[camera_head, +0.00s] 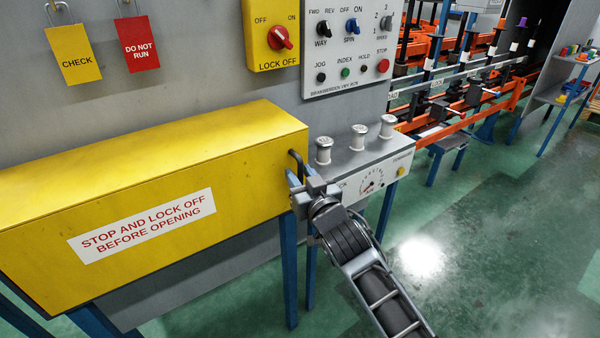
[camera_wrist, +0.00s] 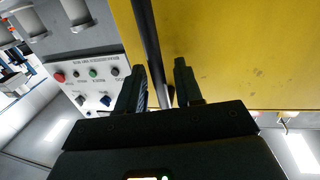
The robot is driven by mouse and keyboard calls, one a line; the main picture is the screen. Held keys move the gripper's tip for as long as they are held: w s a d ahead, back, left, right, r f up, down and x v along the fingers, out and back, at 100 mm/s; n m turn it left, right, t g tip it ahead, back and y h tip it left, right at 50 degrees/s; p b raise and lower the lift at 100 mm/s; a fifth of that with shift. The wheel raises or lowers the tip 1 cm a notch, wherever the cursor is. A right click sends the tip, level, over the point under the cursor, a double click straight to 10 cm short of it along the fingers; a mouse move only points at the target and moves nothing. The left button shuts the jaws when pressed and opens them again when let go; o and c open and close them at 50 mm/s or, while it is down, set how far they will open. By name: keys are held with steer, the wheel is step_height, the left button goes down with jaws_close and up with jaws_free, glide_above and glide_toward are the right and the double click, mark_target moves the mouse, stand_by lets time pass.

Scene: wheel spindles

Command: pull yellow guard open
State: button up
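The yellow guard (camera_head: 150,190) is a long box-shaped cover with a "STOP AND LOCK OFF BEFORE OPENING" label (camera_head: 142,227). A dark bar handle (camera_head: 297,160) sits at its right end. My gripper (camera_head: 299,181) is at that handle, partly hiding its lower part. In the wrist view, my gripper (camera_wrist: 161,66) has its two fingers apart, with the dark handle (camera_wrist: 147,40) running between them, nearer the left finger. A gap shows between the handle and the right finger. Whether the left finger touches the handle cannot be told.
A grey ledge with several spools (camera_head: 358,137) and a dial (camera_head: 372,183) stands just right of the guard. Above are a red lock-off switch (camera_head: 280,37) and a button panel (camera_head: 350,45). Two tags hang at upper left. The green floor (camera_head: 480,250) at right is clear.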

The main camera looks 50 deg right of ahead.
steer(key=shift+w+d, duration=0.1)
steer(key=shift+w, duration=0.1)
jaws_close()
stand_by(0.5)
